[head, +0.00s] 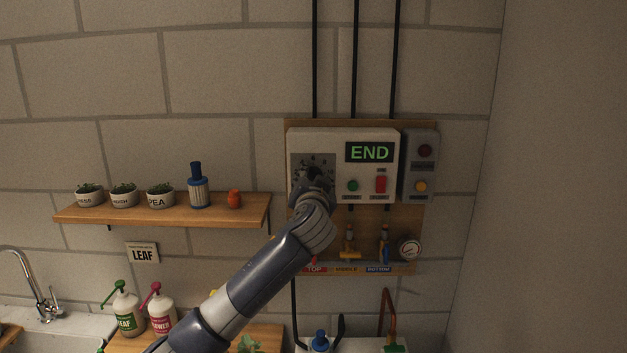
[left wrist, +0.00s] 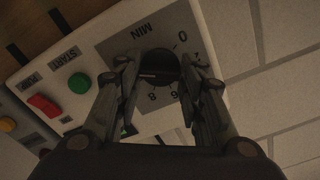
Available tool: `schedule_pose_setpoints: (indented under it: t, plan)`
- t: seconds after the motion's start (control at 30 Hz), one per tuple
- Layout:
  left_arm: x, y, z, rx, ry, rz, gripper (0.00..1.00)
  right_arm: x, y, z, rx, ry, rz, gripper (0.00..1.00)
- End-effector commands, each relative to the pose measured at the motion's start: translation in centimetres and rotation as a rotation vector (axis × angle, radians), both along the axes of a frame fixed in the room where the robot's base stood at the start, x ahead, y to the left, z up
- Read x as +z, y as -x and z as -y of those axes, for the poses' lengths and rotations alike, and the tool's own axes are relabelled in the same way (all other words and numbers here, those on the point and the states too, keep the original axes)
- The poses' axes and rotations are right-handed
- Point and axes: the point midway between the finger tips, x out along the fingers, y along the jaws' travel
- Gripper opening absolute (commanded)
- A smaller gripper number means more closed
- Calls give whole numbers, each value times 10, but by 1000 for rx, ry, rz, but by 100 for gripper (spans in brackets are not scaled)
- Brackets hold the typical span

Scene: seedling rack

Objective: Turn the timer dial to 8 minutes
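The timer dial is a dark round knob, seen in the left wrist view (left wrist: 160,66) on a grey MIN scale plate (left wrist: 122,42); numbers 0, 6 and 8 show around it. In the head view my left gripper (head: 314,180) covers the dial on the white timer box (head: 345,140). In the left wrist view the fingers of my left gripper (left wrist: 160,72) stand on both sides of the knob, drawn in and seemingly touching it. A pale line shows on the knob. The display (head: 369,152) reads END in green. My right gripper is not in view.
A green START button (head: 353,186) and a red switch (head: 381,184) sit close right of the dial. A grey box (head: 420,165) with two lamps adjoins.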

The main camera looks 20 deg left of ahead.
Motion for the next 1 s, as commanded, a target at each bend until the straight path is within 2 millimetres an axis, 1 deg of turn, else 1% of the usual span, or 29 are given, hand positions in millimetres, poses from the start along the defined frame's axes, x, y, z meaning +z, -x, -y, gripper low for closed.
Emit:
schedule_pose_setpoints:
  t: [0.27, 0.43, 0.67, 0.8, 1.0]
  plan:
    - [-1, 0, 0, 0, 7, 2, 12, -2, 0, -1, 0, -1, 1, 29]
    - [-3, 0, 1, -1, 47, 14, 12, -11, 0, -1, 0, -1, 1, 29]
    - [-6, 0, 1, -3, 184, 52, 12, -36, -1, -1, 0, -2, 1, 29]
    - [-7, 0, 1, -3, 302, 87, 12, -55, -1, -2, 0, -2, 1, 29]
    - [-5, 0, 1, -3, 484, 140, 12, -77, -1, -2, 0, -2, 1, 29]
